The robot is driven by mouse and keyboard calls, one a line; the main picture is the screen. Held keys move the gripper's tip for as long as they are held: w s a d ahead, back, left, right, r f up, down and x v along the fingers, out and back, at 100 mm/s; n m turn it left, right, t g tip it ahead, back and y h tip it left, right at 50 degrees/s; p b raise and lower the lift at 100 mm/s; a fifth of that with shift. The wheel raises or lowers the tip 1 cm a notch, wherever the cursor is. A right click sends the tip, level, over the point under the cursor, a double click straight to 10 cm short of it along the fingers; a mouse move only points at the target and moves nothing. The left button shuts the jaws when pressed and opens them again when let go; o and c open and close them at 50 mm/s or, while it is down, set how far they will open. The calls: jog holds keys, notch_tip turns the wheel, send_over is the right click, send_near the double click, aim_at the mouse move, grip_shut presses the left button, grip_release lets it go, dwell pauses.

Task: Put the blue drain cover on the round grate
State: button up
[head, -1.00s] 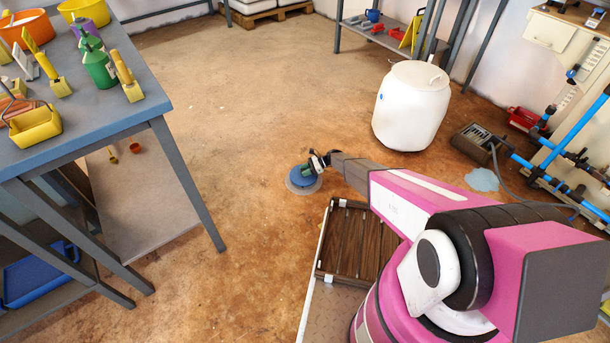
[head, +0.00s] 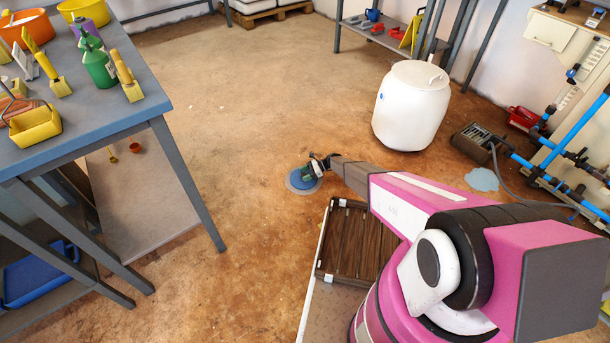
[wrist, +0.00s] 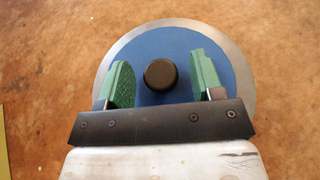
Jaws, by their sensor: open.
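The blue drain cover (wrist: 180,52) is a flat blue disc with a dark round knob (wrist: 160,75) at its middle. It lies over the round grate (wrist: 243,60), whose grey rim shows around it on the floor. The rim looks wider at the right than at the left in the wrist view. In the head view the cover (head: 302,181) and the pale rim of the grate (head: 291,188) are below my gripper (head: 320,164). In the wrist view my gripper (wrist: 162,82) is open, with one green finger on each side of the knob and a gap at both sides.
A white barrel (head: 411,106) stands behind and to the right. A blue-topped table (head: 135,110) with tools is at the left. A slatted brown crate (head: 350,245) is by my base. The floor around the grate is clear.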

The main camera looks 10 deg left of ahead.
jog(key=v, duration=1.2)
jog(key=shift+r, duration=0.25)
jog(key=s+d+r+n+t+h, duration=0.2)
jog(key=s+d+r+n+h, duration=0.2)
jog(key=s+d+r, duration=0.6)
jog(key=s+d+r+n+t+h, duration=0.2)
jog(key=s+d+r, duration=0.8)
jog(key=r, duration=1.1)
jog(key=s+d+r+n+t+h, duration=0.2)
jog(key=s+d+r+n+h, duration=0.4)
jog(key=s+d+r, duration=0.4)
jog(key=d+r, duration=0.4)
jog(key=r, duration=0.2)
jog(key=shift+n, duration=0.3)
jog(key=shift+s+a+r, duration=0.1)
